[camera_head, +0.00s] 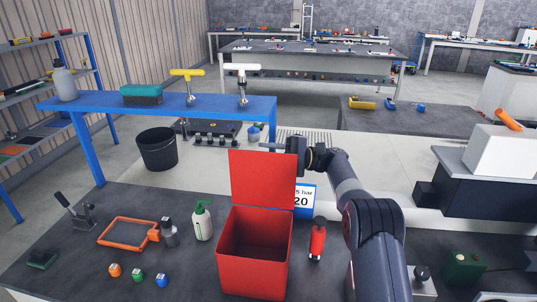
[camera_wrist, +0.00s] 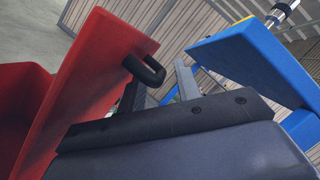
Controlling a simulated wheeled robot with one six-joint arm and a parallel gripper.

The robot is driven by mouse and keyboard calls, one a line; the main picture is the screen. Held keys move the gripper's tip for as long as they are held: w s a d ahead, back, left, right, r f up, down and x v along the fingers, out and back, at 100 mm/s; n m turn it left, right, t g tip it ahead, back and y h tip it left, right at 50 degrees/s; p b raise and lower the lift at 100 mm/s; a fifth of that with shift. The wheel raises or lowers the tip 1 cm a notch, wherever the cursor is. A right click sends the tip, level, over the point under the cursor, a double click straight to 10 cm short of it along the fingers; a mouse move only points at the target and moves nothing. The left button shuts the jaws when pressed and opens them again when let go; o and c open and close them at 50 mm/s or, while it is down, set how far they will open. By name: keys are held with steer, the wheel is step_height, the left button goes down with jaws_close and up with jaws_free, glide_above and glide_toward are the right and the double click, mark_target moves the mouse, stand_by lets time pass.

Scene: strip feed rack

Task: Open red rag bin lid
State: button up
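The red rag bin (camera_head: 242,268) stands on the dark bench, and I can see into its open top. Its red lid (camera_head: 262,178) stands upright at the far edge. In the wrist view the lid (camera_wrist: 85,75) is tilted on the left, with a black handle (camera_wrist: 152,72) on its face. My gripper (camera_head: 272,147) is at the lid's upper right, just behind its top edge. In the wrist view my gripper's fingers (camera_wrist: 162,82) are apart, with the handle close to the left finger. I cannot tell whether they touch.
A blue raised shelf (camera_head: 150,105) stands behind the bin. A green-topped spray bottle (camera_head: 203,222) is left of the bin, and a red bottle (camera_head: 317,240) is right of it. A black bucket (camera_head: 158,150) stands farther back.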

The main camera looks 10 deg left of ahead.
jaws_close()
steer(key=shift+w, duration=0.15)
stand_by(0.4)
steer(key=shift+w+a+f+m+t+y+p, duration=0.15)
steer(key=shift+w+f+m+p, duration=0.15)
steer(key=shift+w+p, duration=0.3)
steer(key=shift+w+d+f+m+t+y+p, duration=0.1)
steer(key=shift+w+f+m+p, duration=0.15)
steer(key=shift+w+p, duration=0.4)
steer(key=shift+w+a+f+m+t+y+p, duration=0.1)
steer(key=shift+w+f+m+y+p, duration=0.2)
steer(key=shift+p, duration=0.55)
steer(key=shift+r, duration=0.1)
steer(key=shift+o, duration=0.2)
jaws_free()
steer(key=shift+s+h, duration=0.1)
steer(key=shift+h, duration=0.15)
